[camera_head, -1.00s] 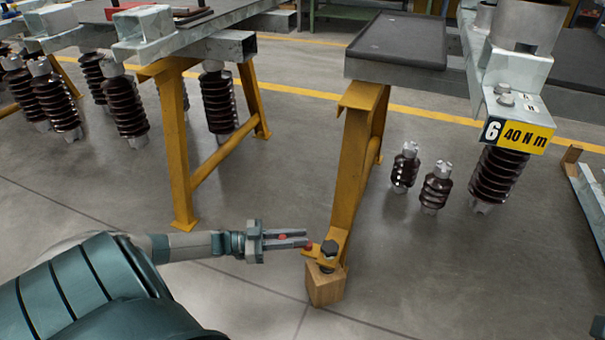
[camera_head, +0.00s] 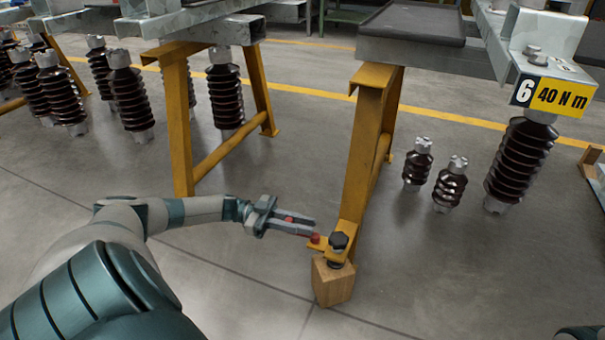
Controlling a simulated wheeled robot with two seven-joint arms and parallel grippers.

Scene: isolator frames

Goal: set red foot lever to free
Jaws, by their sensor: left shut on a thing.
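The red foot lever shows as a red knob (camera_head: 315,238) on the yellow foot plate of the middle trestle (camera_head: 365,150). A second red spot shows between my left gripper's fingers. My left gripper (camera_head: 312,228) reaches in from the left just above the plate, its two fingers shut on what looks like the red lever's end. The fingers hide most of the lever, so its exact angle cannot be told. A dark bolt (camera_head: 339,241) stands on the foot, above a wooden block (camera_head: 334,282). My right gripper is not in view.
Another yellow trestle (camera_head: 178,120) stands to the left. Brown ribbed insulators (camera_head: 449,184) stand on the floor to the right, more at the far left. A sign reading 6, 40 N m (camera_head: 556,95) hangs at upper right. The floor in front is clear.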

